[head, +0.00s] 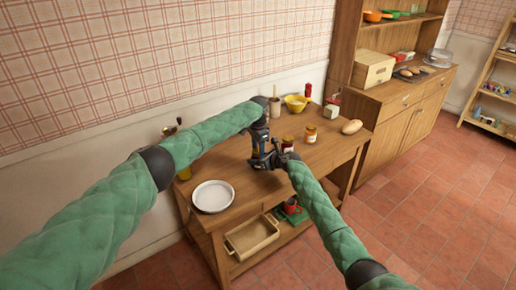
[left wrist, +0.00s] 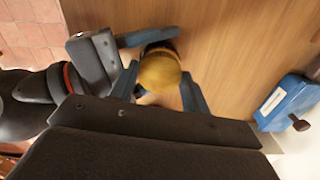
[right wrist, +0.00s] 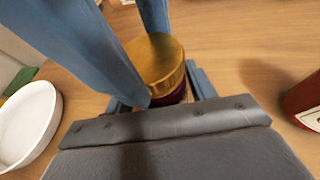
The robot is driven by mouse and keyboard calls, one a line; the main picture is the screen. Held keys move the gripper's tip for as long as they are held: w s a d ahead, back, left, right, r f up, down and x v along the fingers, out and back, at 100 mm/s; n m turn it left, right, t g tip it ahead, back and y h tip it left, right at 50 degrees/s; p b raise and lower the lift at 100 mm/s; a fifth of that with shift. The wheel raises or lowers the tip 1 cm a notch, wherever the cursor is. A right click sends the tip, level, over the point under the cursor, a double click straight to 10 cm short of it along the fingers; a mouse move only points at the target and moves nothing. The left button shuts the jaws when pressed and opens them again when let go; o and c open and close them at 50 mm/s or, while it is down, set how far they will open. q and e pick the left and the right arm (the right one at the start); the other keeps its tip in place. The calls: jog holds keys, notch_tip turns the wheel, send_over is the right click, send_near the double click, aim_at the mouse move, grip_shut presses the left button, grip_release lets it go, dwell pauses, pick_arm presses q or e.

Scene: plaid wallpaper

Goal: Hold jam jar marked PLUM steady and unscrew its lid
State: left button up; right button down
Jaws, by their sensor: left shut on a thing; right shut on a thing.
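A jar with a gold lid (right wrist: 158,60) and dark purple-red contents (right wrist: 172,96) stands upright on the wooden table. The lid sits on the jar. Its label does not show, so I cannot read PLUM. My right gripper (right wrist: 157,92) is shut on the jar's body, low down. My left gripper (left wrist: 160,88) comes from above with its fingers on either side of the lid (left wrist: 159,72), shut on it. In the head view my left gripper (head: 261,137) and right gripper (head: 272,160) meet above the table and hide the jar.
A dark jar (head: 287,143) and an orange jar (head: 311,134) stand close by on the right. A white plate (head: 213,196) lies at the table's left front. A bread loaf (head: 351,127) and yellow bowl (head: 296,104) are farther right. A blue box (left wrist: 285,102) shows in the left wrist view.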

pick_arm(q)
jog(key=shift+r, duration=0.25)
jog(key=shift+r, duration=0.35)
jog(key=shift+r, duration=0.6)
jog(key=shift+r, duration=1.9)
pick_arm(e)
jog(key=shift+c, duration=2.1)
grip_release()
